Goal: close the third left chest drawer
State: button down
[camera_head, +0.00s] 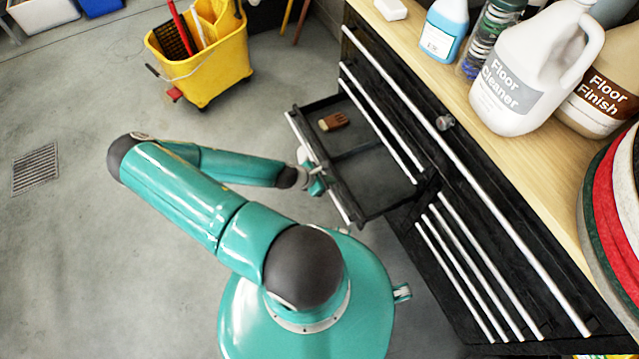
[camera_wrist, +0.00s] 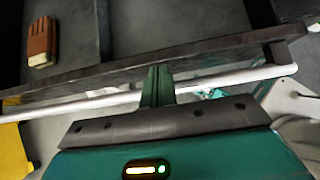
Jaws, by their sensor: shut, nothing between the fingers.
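The black chest (camera_head: 400,110) stands along the right side of the head view. One drawer (camera_head: 375,185) of its left column is pulled out, with a pale bar handle along its front; I cannot tell its exact row. My gripper (camera_head: 318,184) is at the middle of that drawer's front, on the outer side. In the wrist view the drawer's front edge (camera_wrist: 100,80) and bar handle (camera_wrist: 70,107) run across the picture. The gripper's green fingers (camera_wrist: 159,84) are together with nothing between them, over the handle and against or very near the front panel. Exact contact is unclear.
A brown brush-like item (camera_head: 333,122) lies in the open drawer. Bottles, including a floor cleaner jug (camera_head: 530,75), stand on the wooden top (camera_head: 455,85). A yellow mop bucket (camera_head: 205,60) stands behind on the floor. The grey floor at left is clear around a drain grate (camera_head: 35,168).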

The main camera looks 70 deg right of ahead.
send_over(374, 170)
jog(key=shift+s, duration=0.1)
jog(key=shift+r, duration=0.1)
dwell(0.5)
